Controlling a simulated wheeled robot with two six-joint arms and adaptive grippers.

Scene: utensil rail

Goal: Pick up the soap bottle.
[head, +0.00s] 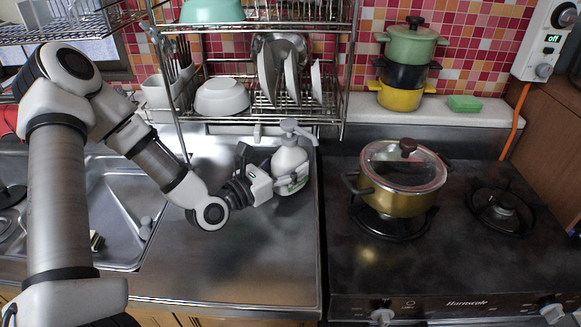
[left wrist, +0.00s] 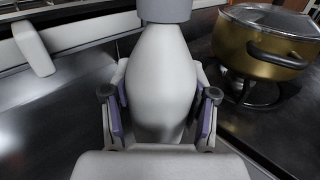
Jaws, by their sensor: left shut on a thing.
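The soap bottle (head: 289,160) is white with a pump top and a label with some green on it. It stands upright on the steel counter, below the dish rack. My left gripper (head: 268,186) reaches it from the left and is shut on its body. In the left wrist view the bottle (left wrist: 162,80) fills the middle, between the two purple-padded fingers of the gripper (left wrist: 160,122). The bottle's base is partly hidden by the gripper. My right gripper is not in either view.
A dish rack (head: 345,60) with bowls (head: 221,97) and plates (head: 292,76) hangs just above the bottle. The stove (head: 440,262) with a gold pot (head: 402,192) is to the right. The sink (head: 120,215) is at left. The front counter is clear.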

